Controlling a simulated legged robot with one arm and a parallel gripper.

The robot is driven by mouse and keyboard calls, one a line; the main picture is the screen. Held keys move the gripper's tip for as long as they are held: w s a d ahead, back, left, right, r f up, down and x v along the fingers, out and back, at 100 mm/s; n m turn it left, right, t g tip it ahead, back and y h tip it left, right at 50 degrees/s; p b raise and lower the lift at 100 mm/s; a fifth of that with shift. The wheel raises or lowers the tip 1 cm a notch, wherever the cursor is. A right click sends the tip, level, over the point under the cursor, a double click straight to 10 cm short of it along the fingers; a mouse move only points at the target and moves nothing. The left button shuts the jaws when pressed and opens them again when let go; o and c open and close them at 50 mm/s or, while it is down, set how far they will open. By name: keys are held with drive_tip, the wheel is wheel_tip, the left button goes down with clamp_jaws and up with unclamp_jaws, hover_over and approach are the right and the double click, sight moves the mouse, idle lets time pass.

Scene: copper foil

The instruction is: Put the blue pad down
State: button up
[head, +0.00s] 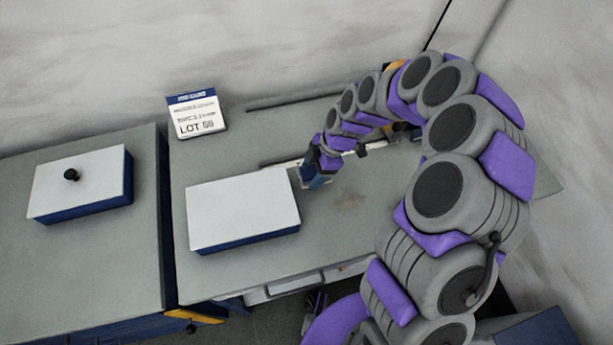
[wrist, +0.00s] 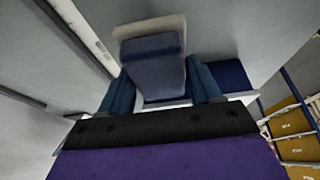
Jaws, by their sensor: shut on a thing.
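In the wrist view a dark blue pad (wrist: 156,72) with a paler grey end sits between the two teal fingers of my gripper (wrist: 161,82). My gripper is shut on it. In the head view my gripper (head: 318,176) is low over the grey worktop (head: 350,235), just right of a white-topped block with blue sides (head: 243,208). Only a small blue patch shows at the gripper there, and I cannot tell pad from finger. Whether the pad touches the worktop cannot be told.
A printed card reading LOT (head: 196,114) stands at the worktop's back left. A white lid with a black knob (head: 85,182) lies on the left surface. A pale strip (head: 282,161) runs behind my gripper. A brown smudge (head: 350,201) marks otherwise bare worktop to its right.

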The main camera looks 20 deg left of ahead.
sight(311, 178)
drive_tip(key=shift+d+f, duration=0.2)
drive_tip(key=shift+d, duration=0.9)
drive_tip(key=shift+a+f+b, duration=0.3)
drive_tip(key=shift+f, duration=0.35)
drive_tip(key=a+f, duration=0.1)
drive_tip(key=a, duration=0.1)
drive_tip(key=a+f, duration=0.1)
drive_tip(key=a, duration=0.1)
drive_tip(key=shift+s+a+f, duration=0.15)
drive_tip(key=shift+f, duration=0.05)
drive_tip(key=shift+d, duration=0.3)
drive_tip(key=o, duration=0.7)
drive_tip(key=shift+d+b, duration=0.4)
drive_tip(key=shift+d, duration=0.65)
drive_tip(key=o, duration=0.3)
drive_tip(key=shift+a+r, duration=0.15)
